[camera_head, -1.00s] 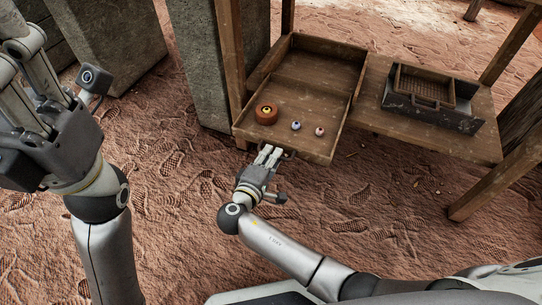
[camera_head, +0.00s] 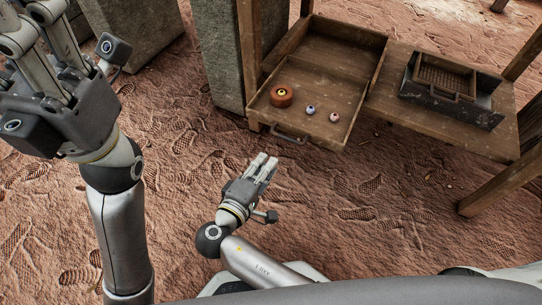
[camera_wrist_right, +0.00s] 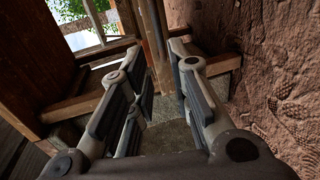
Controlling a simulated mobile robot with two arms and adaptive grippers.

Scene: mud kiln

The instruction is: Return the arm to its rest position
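My right gripper (camera_head: 262,168) is over the dirt floor in the head view, in front of the pulled-out wooden drawer and apart from its metal handle (camera_head: 291,137). In the right wrist view its fingers (camera_wrist_right: 160,100) stand apart with nothing between them. My left gripper (camera_head: 45,65) is raised at the upper left, its fingers partly cut off by the frame edge; I cannot tell whether it is open.
The open drawer (camera_head: 328,125) holds an orange-brown round object (camera_head: 281,96) and two small ball-like objects (camera_head: 310,109) (camera_head: 334,117). A dark metal box (camera_head: 452,103) with a wooden tray sits on the wooden shelf (camera_head: 400,125). A stone pillar (camera_head: 218,55) stands left of the drawer. Dirt floor is clear in front.

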